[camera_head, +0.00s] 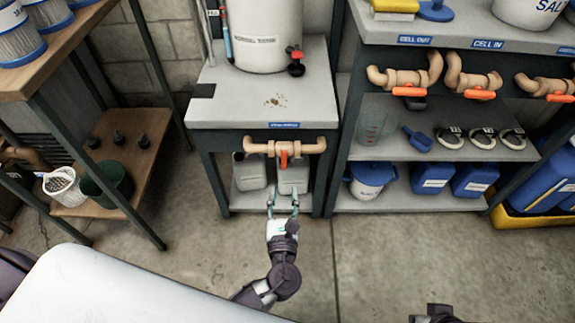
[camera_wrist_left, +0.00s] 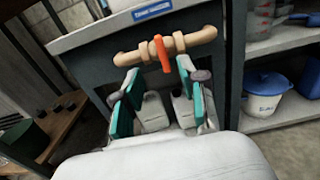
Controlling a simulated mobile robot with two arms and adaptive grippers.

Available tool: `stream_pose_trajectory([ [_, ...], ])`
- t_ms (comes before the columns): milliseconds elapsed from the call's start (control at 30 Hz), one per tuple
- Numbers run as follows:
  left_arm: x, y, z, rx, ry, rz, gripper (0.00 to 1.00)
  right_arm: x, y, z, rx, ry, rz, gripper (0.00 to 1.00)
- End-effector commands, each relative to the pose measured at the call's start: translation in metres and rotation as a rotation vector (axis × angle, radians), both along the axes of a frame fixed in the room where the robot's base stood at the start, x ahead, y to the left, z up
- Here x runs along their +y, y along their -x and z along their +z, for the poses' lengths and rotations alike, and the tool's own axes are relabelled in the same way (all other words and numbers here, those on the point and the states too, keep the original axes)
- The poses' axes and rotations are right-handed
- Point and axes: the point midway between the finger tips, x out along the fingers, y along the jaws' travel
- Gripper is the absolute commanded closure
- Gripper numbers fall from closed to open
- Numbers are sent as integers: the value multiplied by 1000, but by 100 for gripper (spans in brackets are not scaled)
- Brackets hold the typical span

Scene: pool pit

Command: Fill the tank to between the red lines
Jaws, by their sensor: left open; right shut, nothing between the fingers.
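The white cylindrical tank (camera_head: 265,38) stands on a grey-topped stand (camera_head: 225,110); its top is cut off and I make out no red lines. A small black and red valve (camera_head: 296,62) sits low on its right side. A tan pipe valve with an orange handle (camera_head: 284,160) runs across the stand's front, its handle pointing down. My left gripper (camera_head: 283,203) is open and empty, below and in front of this valve. In the left wrist view, its teal fingers (camera_wrist_left: 158,100) stand apart, below the orange handle (camera_wrist_left: 162,55). My right gripper's fingers are out of sight.
White jugs (camera_head: 293,178) stand under the tank stand. The right shelf holds more orange-handled valves (camera_head: 403,82), a jug (camera_head: 371,123) and a white bucket with a blue lid (camera_head: 370,180). A wooden rack (camera_head: 125,150) stands left. The concrete floor (camera_head: 390,260) in front is clear.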

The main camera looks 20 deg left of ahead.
Motion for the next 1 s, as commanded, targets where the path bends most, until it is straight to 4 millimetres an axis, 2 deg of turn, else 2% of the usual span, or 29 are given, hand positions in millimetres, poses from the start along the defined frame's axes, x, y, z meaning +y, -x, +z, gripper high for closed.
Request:
stream_pose_trajectory([
  [333, 21, -71, -1, -1, 3, 2, 58, 0, -2, -11, -7, -1, 0, 100],
  [500, 29, -99, -1, 1, 3, 1, 58, 7, -25, -6, -116, -23, 9, 100],
  [700, 33, -114, -1, 3, 5, 0, 58, 12, -40, -1, -192, -39, 15, 100],
  [1000, 34, -117, -1, 4, 5, 0, 58, 13, -43, 0, -205, -41, 16, 100],
])
